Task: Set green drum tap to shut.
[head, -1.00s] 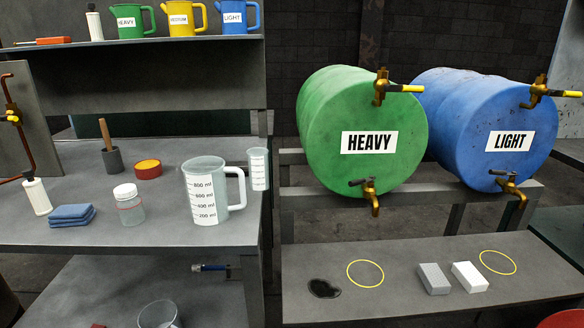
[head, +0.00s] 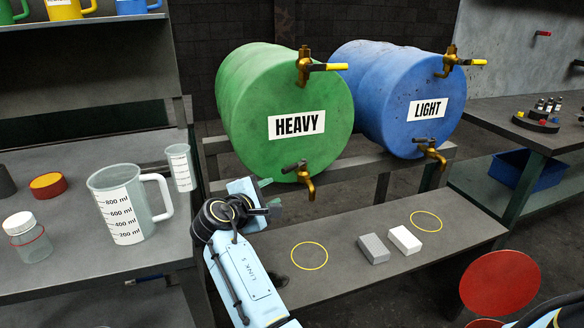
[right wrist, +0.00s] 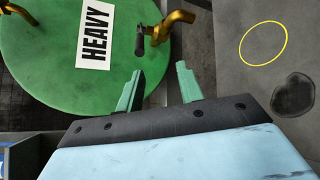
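The green drum (head: 262,85), labelled HEAVY, lies on its side on a rack. Its lower brass tap (head: 305,180) has a dark lever (head: 292,168) lying across the spout, pointing left. My right gripper (head: 271,192) is just left of and below this tap, apart from it. In the right wrist view the two green fingers (right wrist: 160,88) are spread with nothing between them, and the tap (right wrist: 170,27) is ahead of them, with its dark lever (right wrist: 140,42) near the left finger. The left gripper is not in view.
An upper brass tap (head: 305,66) with a yellow handle sits on the green drum. The blue drum (head: 385,100) stands to its right. Below, a grey shelf (head: 335,260) carries two blocks and yellow rings. A clear jug (head: 120,205) stands on the left bench.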

